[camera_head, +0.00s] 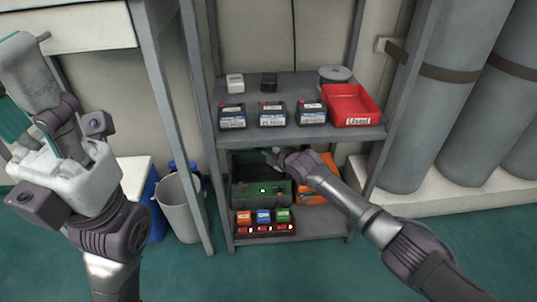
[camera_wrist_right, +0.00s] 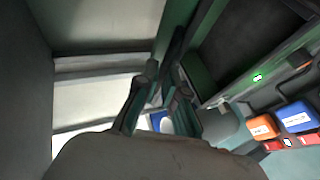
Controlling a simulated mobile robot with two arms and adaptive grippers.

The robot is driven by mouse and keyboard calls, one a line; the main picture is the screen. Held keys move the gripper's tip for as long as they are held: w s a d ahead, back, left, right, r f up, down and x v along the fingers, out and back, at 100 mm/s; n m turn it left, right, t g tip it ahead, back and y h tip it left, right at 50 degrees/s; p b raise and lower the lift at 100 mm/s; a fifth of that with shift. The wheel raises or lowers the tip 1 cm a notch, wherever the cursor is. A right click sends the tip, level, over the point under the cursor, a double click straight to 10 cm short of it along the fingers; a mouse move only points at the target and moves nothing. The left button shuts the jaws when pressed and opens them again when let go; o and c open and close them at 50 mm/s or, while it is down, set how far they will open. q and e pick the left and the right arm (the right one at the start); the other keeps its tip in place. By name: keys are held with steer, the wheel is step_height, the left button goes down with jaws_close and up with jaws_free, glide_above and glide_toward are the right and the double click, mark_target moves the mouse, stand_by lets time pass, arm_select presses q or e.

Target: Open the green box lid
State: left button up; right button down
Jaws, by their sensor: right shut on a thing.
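The green box (camera_head: 262,194) sits on the lower shelf, left of an orange box. Its lid (camera_wrist_right: 174,50) appears raised, with the dark inside of the box (camera_wrist_right: 240,42) showing beside it in the right wrist view. My right gripper (camera_head: 275,157) reaches in above the box at its back edge. In the right wrist view its fingers (camera_wrist_right: 160,88) are closed on the lid's edge. My left gripper (camera_head: 28,118) is raised at the far left, away from the shelf; its finger opening is unclear.
Above, the middle shelf holds dark battery-like boxes (camera_head: 272,114) and a red tray (camera_head: 351,106). A rack of small coloured boxes (camera_head: 264,228) stands in front of the green box. The orange box (camera_head: 312,192) is close on its right. Shelf posts (camera_head: 219,190) bound the bay.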

steer(key=shift+w+r, duration=0.2)
steer(key=shift+r, duration=0.05)
steer(key=c, duration=1.3)
jaws_free()
steer(key=shift+o, duration=0.2)
steer(key=shift+s, duration=0.1)
steer(key=v, duration=1.2)
